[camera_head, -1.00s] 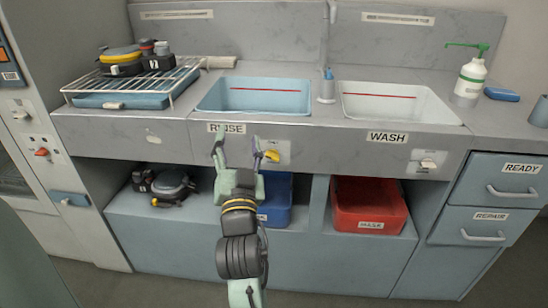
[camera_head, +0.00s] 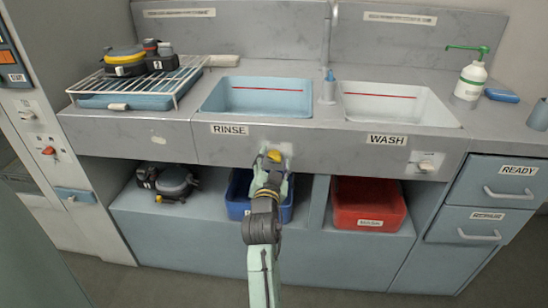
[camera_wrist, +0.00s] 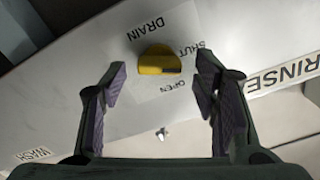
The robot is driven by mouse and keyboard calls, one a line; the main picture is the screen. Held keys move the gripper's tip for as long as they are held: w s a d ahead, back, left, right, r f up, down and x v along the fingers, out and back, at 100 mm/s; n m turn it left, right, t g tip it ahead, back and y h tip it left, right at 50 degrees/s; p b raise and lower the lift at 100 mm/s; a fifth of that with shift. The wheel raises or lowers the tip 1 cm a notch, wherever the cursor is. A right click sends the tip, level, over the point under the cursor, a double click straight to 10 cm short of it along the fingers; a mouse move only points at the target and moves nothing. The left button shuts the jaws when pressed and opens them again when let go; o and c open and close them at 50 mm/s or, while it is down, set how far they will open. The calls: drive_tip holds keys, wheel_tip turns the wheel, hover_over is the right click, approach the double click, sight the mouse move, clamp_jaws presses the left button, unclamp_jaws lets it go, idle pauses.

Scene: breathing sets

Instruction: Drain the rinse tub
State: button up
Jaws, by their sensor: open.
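The rinse tub (camera_head: 262,98) is a light blue basin with a red line on its inner wall, set in the grey counter. Below it, right of the RINSE label (camera_head: 229,129), a yellow drain knob (camera_head: 275,156) sits on a white plate. In the wrist view the knob (camera_wrist: 158,60) lies beside the words SHUT and OPEN, under DRAIN. My gripper (camera_head: 271,163) is just in front of the knob. In the wrist view its fingers (camera_wrist: 160,84) stand apart, one on each side of the knob, with nothing held. I cannot tell whether either finger touches it.
The white wash tub (camera_head: 397,116) with its own valve (camera_head: 426,163) is to the right. A drying rack (camera_head: 140,82) with breathing gear is at left. Below are a blue bin (camera_head: 238,205), a red bin (camera_head: 368,203) and dark gear (camera_head: 173,183).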

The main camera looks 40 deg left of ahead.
drive_tip(key=shift+w+a, duration=0.15)
drive_tip(key=shift+w, duration=0.1)
drive_tip(key=shift+c, duration=0.5)
drive_tip(key=c, duration=1.1)
